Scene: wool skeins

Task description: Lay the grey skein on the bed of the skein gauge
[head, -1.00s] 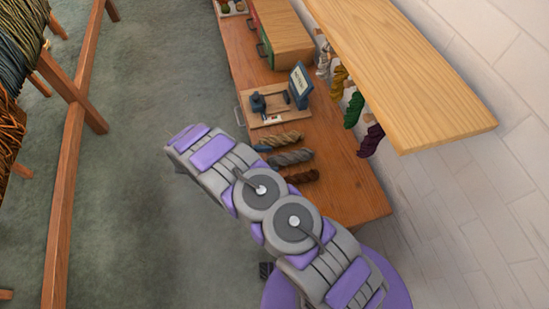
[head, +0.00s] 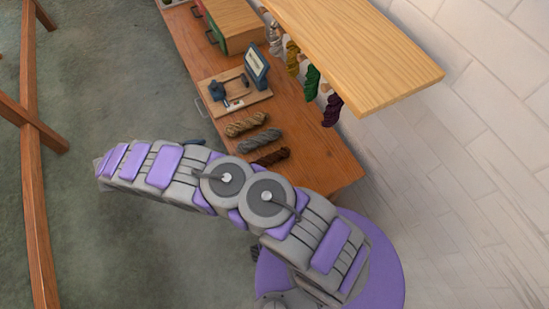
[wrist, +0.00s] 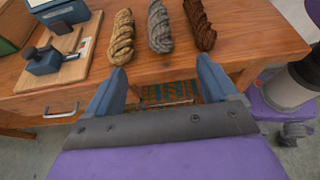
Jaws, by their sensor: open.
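The grey skein (head: 259,141) lies on the wooden table between a tan skein (head: 246,124) and a dark brown skein (head: 271,157). In the wrist view the grey skein (wrist: 159,27) lies ahead of my gripper (wrist: 160,66), whose two blue fingers are apart with nothing between them. My gripper is by the table's front edge, short of the skeins. The skein gauge (head: 262,95) stands on the table beyond the tan skein, with a wooden base, dark blue parts and a tilted screen (head: 256,65). Its wooden base (wrist: 75,73) also shows at left in the wrist view.
A wooden shelf (head: 360,50) overhangs the table's back side, with several skeins hanging under it, a purple one (head: 332,110) nearest. A wooden box with a green front (head: 217,28) stands past the gauge. The table's near end (head: 335,178) is bare.

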